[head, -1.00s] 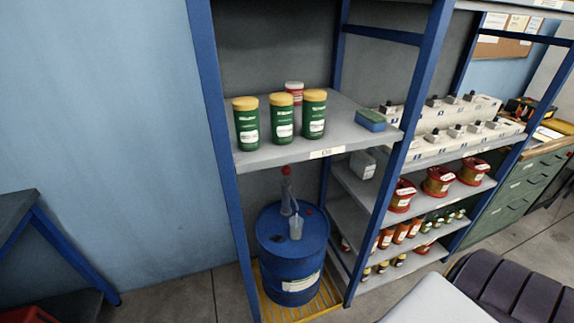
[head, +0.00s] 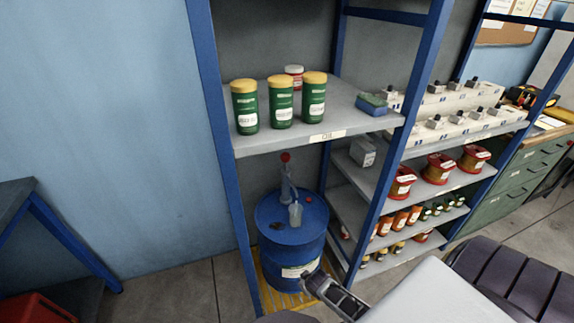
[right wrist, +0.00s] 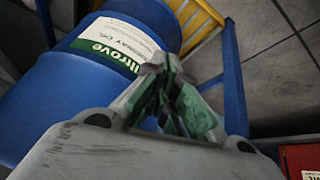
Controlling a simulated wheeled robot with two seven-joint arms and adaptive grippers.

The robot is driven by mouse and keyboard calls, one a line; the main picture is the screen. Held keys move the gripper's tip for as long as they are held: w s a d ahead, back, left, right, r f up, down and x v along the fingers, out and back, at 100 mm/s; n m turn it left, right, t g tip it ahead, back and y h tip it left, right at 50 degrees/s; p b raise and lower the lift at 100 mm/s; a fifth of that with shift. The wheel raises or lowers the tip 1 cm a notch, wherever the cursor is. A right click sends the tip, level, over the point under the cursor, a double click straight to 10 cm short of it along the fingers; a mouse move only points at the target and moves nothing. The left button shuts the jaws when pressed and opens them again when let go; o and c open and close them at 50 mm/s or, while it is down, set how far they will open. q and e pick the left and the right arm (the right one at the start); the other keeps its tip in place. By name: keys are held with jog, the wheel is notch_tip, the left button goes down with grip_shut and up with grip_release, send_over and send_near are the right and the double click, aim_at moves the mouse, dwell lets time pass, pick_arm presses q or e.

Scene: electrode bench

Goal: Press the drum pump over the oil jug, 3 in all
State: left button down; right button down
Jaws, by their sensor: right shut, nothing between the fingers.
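The drum pump (head: 287,182), grey with a red knob on top, stands upright on the lid of the blue drum (head: 290,240). The clear oil jug (head: 295,214) stands on the lid just in front of the pump. My right gripper (head: 310,279) is low in front of the drum, below lid level and apart from the pump and jug. In the right wrist view my right gripper (right wrist: 166,75) is shut and empty, with the drum's side and label (right wrist: 115,45) behind it. My left gripper is in neither view.
The drum stands on a yellow slatted pallet (head: 275,292) inside a blue shelf frame. A grey shelf (head: 310,137) with green canisters (head: 281,103) hangs above the pump. A blue upright (head: 380,190) stands right of the drum. Open floor lies in front.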

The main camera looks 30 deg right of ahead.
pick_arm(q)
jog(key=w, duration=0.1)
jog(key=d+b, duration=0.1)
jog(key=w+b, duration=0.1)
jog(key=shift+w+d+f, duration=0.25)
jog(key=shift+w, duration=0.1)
pick_arm(e)
jog(key=w+d+r+m+t, duration=0.1)
jog(key=w+d+r+t, duration=0.2)
jog(key=w+r, duration=0.5)
jog(key=w+d+r+m+t+h, duration=0.1)
jog(key=w+d+r+t, duration=0.2)
jog(key=r, duration=2.2)
jog(key=w+d+r+m+t+h, duration=0.1)
jog(key=w+d+r+t, duration=0.2)
jog(key=w+r, duration=1)
notch_tip(320, 180, up, 4)
jog(key=shift+d+f+t, duration=0.15)
jog(key=shift+d+t, duration=0.15)
jog(key=shift+d, duration=0.55)
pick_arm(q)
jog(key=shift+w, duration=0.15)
pick_arm(e)
jog(key=shift+w, duration=0.2)
